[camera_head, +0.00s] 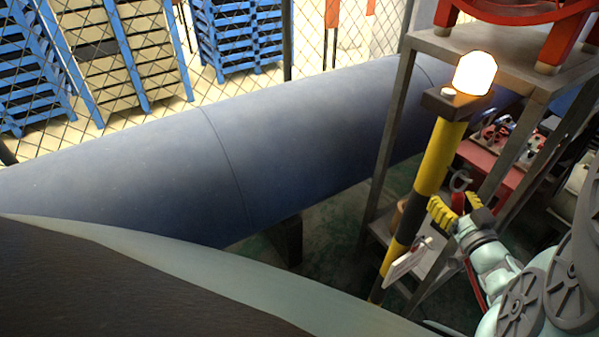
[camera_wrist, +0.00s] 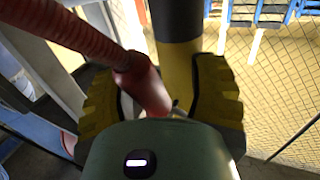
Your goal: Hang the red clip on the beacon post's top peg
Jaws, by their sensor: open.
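The beacon post (camera_head: 433,157), banded yellow and black, stands at the right in the head view with a glowing lamp (camera_head: 475,72) on top. In the wrist view the post (camera_wrist: 174,22) rises beyond my fingers. My gripper (camera_head: 447,212) is open, its yellow ribbed fingers close beside the post. In the wrist view my gripper (camera_wrist: 163,98) has a red cylindrical piece (camera_wrist: 146,88) on a ribbed red hose (camera_wrist: 70,30) in front of the gap. I cannot tell whether it touches a finger. No red clip is clearly recognisable. A small metal bit (camera_wrist: 179,109) shows in the gap; I cannot identify a peg.
A white tag-like plate (camera_head: 405,263) is at the lower post. A metal frame rack (camera_head: 388,150) stands around it, with a red tray (camera_head: 492,162) behind. A large blue-grey pipe (camera_head: 290,125) crosses behind, before a mesh fence (camera_head: 185,75) and blue pallets (camera_head: 235,40).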

